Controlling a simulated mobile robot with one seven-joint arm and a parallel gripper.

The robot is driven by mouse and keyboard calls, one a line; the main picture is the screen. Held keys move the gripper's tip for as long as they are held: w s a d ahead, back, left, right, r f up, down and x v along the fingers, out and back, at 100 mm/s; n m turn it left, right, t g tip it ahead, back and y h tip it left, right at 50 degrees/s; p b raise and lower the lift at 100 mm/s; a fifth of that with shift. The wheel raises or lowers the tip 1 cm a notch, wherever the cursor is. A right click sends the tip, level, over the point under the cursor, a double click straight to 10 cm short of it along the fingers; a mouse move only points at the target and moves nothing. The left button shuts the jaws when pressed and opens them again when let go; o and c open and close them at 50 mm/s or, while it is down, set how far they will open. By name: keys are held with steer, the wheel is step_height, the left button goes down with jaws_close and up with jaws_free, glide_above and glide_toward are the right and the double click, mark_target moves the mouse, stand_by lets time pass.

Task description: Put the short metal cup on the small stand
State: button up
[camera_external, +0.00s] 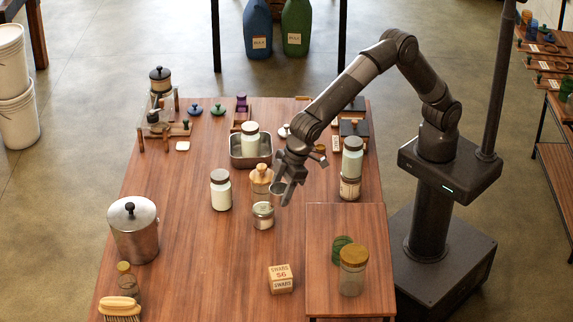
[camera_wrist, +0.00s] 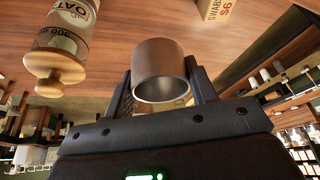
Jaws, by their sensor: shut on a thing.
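The short metal cup (camera_wrist: 160,72) is between the two fingers of my gripper (camera_wrist: 162,84) in the wrist view, with its open mouth facing the camera. My gripper is shut on it. In the external view my gripper (camera_external: 284,190) holds the cup (camera_external: 277,187) above the middle of the table, just right of a jar with a wooden knob lid (camera_external: 262,176). A raised wooden platform (camera_external: 325,220) at the front right may be the small stand; I cannot tell for sure. The cup is apart from it.
A glass jar (camera_external: 263,217) stands just below my gripper. A white jar (camera_external: 221,190) and a metal tray with a jar (camera_external: 252,160) are nearby. A swabs box (camera_external: 281,279) stands in front. A wooden-lidded jar (camera_external: 353,275) and a green item (camera_external: 340,245) occupy the platform's front.

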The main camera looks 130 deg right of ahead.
steer(key=s+a+r+n, duration=0.1)
steer(key=s+a+r, duration=0.25)
steer(key=s, duration=0.35)
steer(key=s+a+r+n, duration=0.15)
steer(key=s+a, duration=0.25)
steer(key=s, duration=0.4)
glide_above(352, 232)
steer(key=s, duration=0.1)
steer(key=shift+y, duration=0.4)
steer(key=f, duration=0.6)
steer(key=shift+s+f, duration=0.2)
steer(key=shift+f, duration=2.15)
steer(key=shift+f, duration=0.2)
steer(key=o, duration=1.1)
steer(key=shift+c, duration=0.2)
steer(key=shift+r, duration=0.1)
